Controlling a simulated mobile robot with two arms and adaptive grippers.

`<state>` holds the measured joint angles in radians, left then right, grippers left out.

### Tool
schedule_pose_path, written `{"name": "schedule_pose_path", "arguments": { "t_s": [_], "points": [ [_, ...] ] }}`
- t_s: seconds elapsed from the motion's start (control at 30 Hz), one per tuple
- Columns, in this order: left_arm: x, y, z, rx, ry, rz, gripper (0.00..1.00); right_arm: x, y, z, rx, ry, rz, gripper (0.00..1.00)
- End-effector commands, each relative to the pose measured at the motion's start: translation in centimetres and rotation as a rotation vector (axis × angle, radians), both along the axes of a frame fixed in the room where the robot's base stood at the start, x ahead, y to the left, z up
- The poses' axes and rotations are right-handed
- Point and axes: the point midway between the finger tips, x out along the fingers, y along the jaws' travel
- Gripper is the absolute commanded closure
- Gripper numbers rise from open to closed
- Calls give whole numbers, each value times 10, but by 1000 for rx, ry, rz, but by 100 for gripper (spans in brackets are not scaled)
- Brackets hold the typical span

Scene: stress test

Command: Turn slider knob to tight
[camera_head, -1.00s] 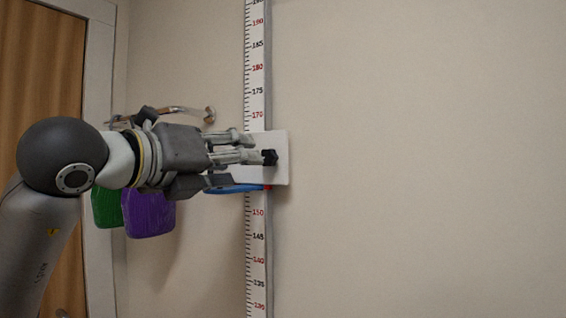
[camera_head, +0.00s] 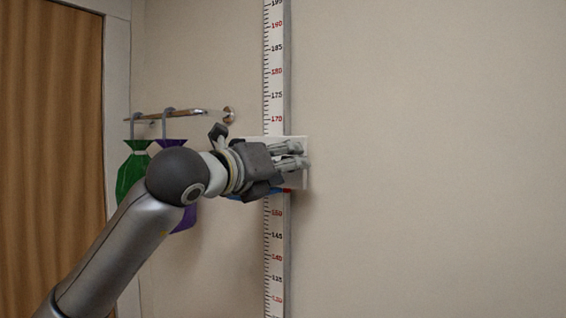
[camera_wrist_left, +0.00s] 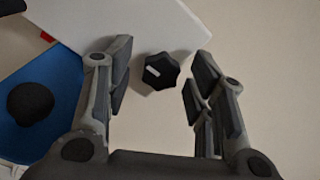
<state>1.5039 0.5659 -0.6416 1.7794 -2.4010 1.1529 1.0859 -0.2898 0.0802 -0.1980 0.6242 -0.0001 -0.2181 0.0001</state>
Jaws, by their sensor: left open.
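The slider is a white plate (camera_head: 303,180) on the tall wall ruler (camera_head: 274,100). My left gripper (camera_head: 302,156) is in front of the plate's right part, and the knob is hidden behind it in the head view. In the left wrist view the black lobed knob (camera_wrist_left: 161,72), with a short white mark, shows between the two spread fingers of my left gripper (camera_wrist_left: 163,60). There are gaps on both sides, and neither finger appears to touch it. The white plate (camera_wrist_left: 140,22) shows behind the knob. My right gripper is not in view.
A blue part (camera_wrist_left: 55,105) with a black round piece (camera_wrist_left: 30,102) lies left of the fingers in the left wrist view. A wall rail (camera_head: 170,116) holds green (camera_head: 131,172) and purple (camera_head: 172,155) bags behind my arm. The wall at right is clear.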

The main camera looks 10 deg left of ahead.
Motion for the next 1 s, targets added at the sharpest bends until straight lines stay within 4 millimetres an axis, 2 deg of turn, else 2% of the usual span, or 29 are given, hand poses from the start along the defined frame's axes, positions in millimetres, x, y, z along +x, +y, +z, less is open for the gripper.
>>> {"name": "schedule_pose_path", "arguments": {
  "t_s": [0.03,0.2,0.4,0.67,1.0],
  "points": [
    [0,0,0,0,0,0,50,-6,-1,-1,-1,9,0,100],
    [0,0,0,0,0,0,72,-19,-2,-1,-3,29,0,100],
    [0,0,0,0,0,0,96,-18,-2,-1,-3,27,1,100],
    [-1,0,0,26,-12,0,96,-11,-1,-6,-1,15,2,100],
    [-1,0,-2,216,-93,0,96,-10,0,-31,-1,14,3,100]
  ]
}}
